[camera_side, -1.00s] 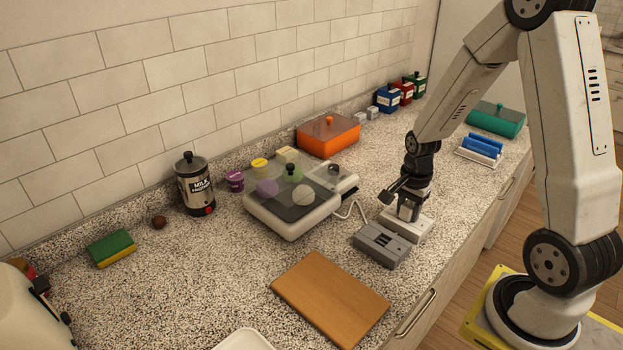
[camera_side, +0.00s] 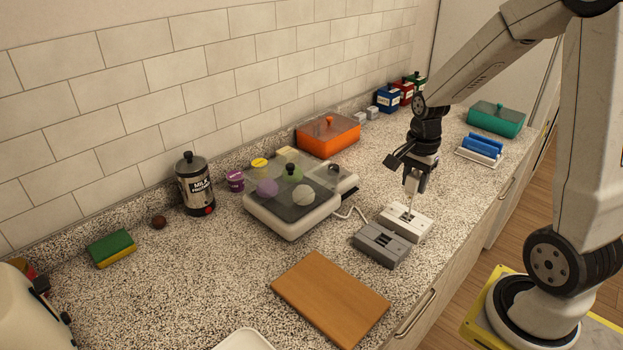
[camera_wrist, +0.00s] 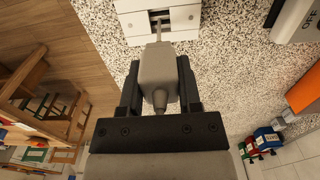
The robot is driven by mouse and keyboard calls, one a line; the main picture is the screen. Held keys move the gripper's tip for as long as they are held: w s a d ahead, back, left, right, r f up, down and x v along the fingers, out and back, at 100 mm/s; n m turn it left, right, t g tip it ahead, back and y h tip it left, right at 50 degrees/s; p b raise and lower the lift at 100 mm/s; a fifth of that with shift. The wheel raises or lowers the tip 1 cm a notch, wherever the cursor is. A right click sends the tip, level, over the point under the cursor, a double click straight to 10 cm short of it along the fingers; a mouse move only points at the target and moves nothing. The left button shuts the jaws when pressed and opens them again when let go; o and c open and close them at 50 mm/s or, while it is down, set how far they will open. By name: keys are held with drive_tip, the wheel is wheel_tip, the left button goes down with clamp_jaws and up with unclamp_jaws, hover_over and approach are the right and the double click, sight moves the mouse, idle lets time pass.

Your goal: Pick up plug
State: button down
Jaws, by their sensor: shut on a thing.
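The plug (camera_wrist: 158,68) is a pale grey block with a tapered end. It sits between the two dark fingers of my gripper (camera_side: 413,187), which is shut on it above the white socket block (camera_side: 395,225). In the wrist view a thin pale part runs from the plug to the dark slot of the white block (camera_wrist: 155,20). In the side view the plug is mostly hidden by the fingers. I cannot tell whether the thin part still touches the slot.
A grey socket block (camera_side: 381,245) lies just in front of the white one. A grey appliance (camera_side: 290,220) with a cable stands to the left. A wooden board (camera_side: 330,300) lies in front. A blue-topped rack (camera_side: 482,147) stands to the right.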

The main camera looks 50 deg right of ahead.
sight(416, 175)
drive_tip(key=shift+r, duration=0.9)
drive_tip(key=shift+r, duration=0.3)
drive_tip(key=shift+r, duration=0.35)
drive_tip(key=shift+r, duration=0.35)
drive_tip(key=shift+r, duration=0.35)
drive_tip(key=shift+r, duration=0.35)
drive_tip(key=shift+r, duration=0.35)
drive_tip(key=shift+r, duration=0.45)
